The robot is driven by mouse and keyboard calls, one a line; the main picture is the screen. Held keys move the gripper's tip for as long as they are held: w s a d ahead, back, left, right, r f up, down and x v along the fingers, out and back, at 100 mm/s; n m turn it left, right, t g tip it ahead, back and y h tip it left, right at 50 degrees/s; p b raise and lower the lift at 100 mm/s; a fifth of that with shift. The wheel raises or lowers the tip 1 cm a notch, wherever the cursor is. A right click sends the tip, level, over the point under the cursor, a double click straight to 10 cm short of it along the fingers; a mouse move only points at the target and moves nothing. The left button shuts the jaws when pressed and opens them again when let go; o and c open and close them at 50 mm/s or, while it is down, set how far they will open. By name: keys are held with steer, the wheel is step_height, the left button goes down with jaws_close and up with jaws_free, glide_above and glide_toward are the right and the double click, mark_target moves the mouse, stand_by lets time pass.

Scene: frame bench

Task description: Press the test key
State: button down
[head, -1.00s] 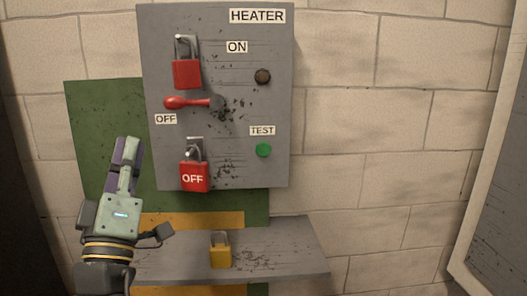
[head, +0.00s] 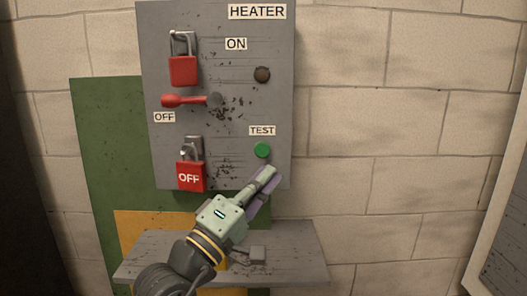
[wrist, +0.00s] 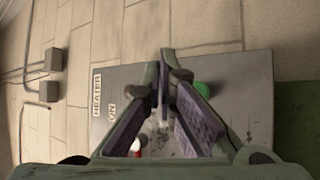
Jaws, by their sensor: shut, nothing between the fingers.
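The green test key (head: 262,150) is a round button under the TEST label (head: 262,130), low on the right of the grey heater panel (head: 225,120). My gripper (head: 270,174) is shut and empty. In the head view its tips are just below the key, over the panel's lower right edge; whether they touch the panel I cannot tell. The wrist view shows the shut fingertips (wrist: 165,72) and the green key (wrist: 203,89) just right of them, partly covered by a finger.
A red-handled lever (head: 185,100) points left, near OFF. A red padlock (head: 184,70) hangs above it and another marked OFF (head: 191,177) below. A dark round lamp (head: 262,75) is above the key. A grey shelf (head: 300,258) juts out below the panel; my arm covers part of it.

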mark_target(262, 150)
steer(key=shift+w+b, duration=0.3)
steer(key=shift+w, duration=4.15)
steer(key=shift+w, duration=0.4)
steer(key=shift+w, duration=0.6)
steer(key=shift+s, duration=1.05)
